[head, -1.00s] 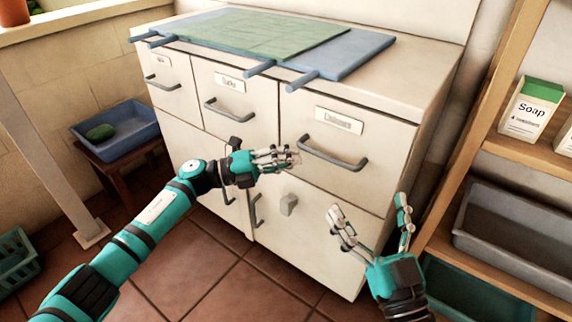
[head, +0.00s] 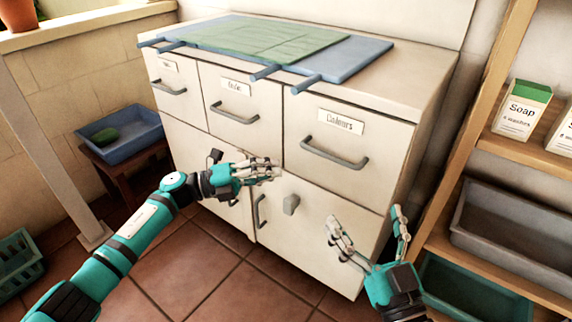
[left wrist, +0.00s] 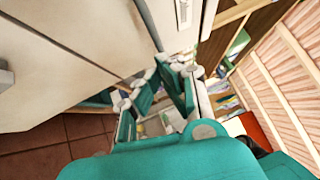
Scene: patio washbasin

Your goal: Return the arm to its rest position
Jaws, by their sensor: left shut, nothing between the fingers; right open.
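My left gripper (head: 264,171) is shut and empty, in front of the white cabinet (head: 345,225) at the height of its lower doors. Its arm comes in from the lower left. In the left wrist view my left gripper (left wrist: 165,85) shows its fingers close together, with nothing seen between them. My right gripper (head: 368,228) is open and empty at the lower right, its fingers spread apart, in front of the cabinet's right side.
A blue basin (head: 135,145) stands on a stool at left. Shelves with soap boxes (head: 521,108) and a grey tub (head: 515,235) are at right.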

